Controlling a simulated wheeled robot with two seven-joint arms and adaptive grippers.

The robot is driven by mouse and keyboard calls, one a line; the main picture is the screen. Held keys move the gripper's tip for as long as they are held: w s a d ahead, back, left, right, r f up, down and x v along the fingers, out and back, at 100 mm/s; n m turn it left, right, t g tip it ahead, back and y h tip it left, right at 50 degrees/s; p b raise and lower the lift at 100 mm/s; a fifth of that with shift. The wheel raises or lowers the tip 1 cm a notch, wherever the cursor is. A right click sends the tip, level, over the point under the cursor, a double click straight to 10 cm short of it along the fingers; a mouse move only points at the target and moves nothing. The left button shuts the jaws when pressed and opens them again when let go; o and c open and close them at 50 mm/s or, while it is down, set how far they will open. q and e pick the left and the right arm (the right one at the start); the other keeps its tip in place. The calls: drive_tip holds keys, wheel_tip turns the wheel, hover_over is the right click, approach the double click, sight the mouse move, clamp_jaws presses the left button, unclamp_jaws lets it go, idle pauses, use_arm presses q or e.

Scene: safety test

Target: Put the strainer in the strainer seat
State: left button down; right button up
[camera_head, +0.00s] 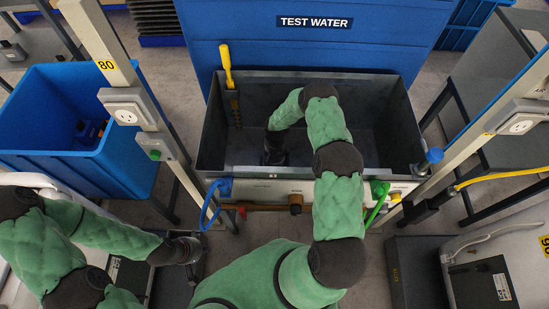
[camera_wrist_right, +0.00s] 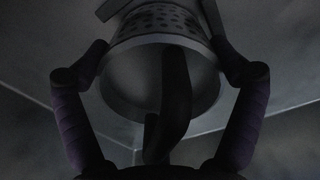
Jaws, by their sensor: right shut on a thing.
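The strainer (camera_wrist_right: 160,50) is a grey metal cup with a perforated wall and a wide rim, seen in the right wrist view with its hollow end facing the camera. A dark curved handle (camera_wrist_right: 173,100) runs down its middle. My right gripper (camera_head: 274,157) is low inside the grey metal tank (camera_head: 377,105); its fingers lie on both sides of the strainer, shut on it. The strainer is hidden in the head view. I cannot clearly make out the strainer seat; grey bars show behind the strainer. My left gripper (camera_head: 190,249) is outside the tank, at lower left; its jaw state is unclear.
A yellow-handled tool (camera_head: 227,68) stands at the tank's back left wall. Blue and green handled valves line the front panel (camera_head: 262,189). Posts with sockets (camera_head: 127,108) flank the tank. A blue bin (camera_head: 50,135) stands left. The tank floor looks mostly clear.

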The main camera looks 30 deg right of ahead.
drive_tip(key=shift+w, duration=0.1)
drive_tip(key=shift+f, duration=0.15)
drive_tip(key=o, duration=1)
drive_tip(key=shift+c, duration=0.2)
drive_tip(key=shift+r, duration=0.5)
wheel_tip(320, 180, up, 11)
drive_tip(key=p, duration=0.4)
drive_tip(key=shift+r+p, duration=0.15)
drive_tip(key=shift+p, duration=0.2)
